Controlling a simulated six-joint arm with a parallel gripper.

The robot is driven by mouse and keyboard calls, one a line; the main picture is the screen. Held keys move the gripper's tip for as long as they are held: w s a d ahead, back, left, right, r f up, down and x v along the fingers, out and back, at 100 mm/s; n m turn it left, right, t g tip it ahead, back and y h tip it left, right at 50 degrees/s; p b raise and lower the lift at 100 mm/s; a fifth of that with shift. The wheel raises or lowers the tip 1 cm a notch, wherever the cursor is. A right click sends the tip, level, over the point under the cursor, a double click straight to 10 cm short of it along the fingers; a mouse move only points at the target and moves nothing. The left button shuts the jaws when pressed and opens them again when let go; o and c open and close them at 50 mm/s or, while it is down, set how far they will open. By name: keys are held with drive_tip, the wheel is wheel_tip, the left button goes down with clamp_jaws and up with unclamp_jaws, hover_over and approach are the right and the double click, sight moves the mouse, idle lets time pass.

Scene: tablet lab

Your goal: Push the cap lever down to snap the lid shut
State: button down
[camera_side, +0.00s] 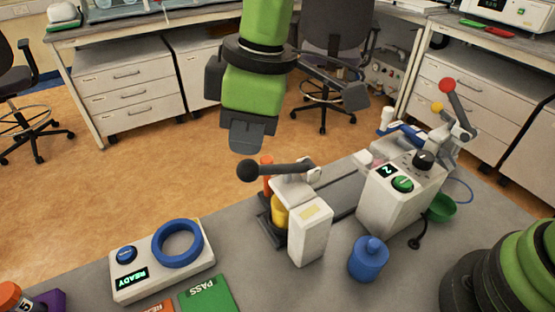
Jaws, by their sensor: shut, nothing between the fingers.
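My gripper (247,147) points down with its dark fingers together and empty. In the picture it is just above the black ball-ended lever (275,168) of the white press (312,232); a small gap shows between them. The lever lies nearly level, its ball at the left and its pivot at the right. A yellow container (280,213) stands below it, partly hidden by the press; its lid cannot be made out. A second lever (459,105) with a red ball stands raised at the right. Which one is the cap lever is not marked.
A white box (388,202) with a green button and black knob stands right of the press. A blue bottle (368,260) stands in front. A white READY unit (150,277) with a blue ring and a green PASS pad (208,297) lie at the left front.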

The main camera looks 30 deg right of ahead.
sight(246, 163)
drive_tip(key=shift+d+x, duration=0.2)
drive_tip(key=shift+x, duration=1)
drive_tip(key=shift+s+a+f, duration=0.1)
drive_tip(key=shift+a+f, duration=0.05)
drive_tip(key=shift+f, duration=0.4)
drive_tip(key=shift+a+f, duration=0.1)
drive_tip(key=shift+f, duration=0.2)
idle(0.5)
drive_tip(key=shift+v, duration=1.1)
drive_tip(key=shift+r, duration=0.3)
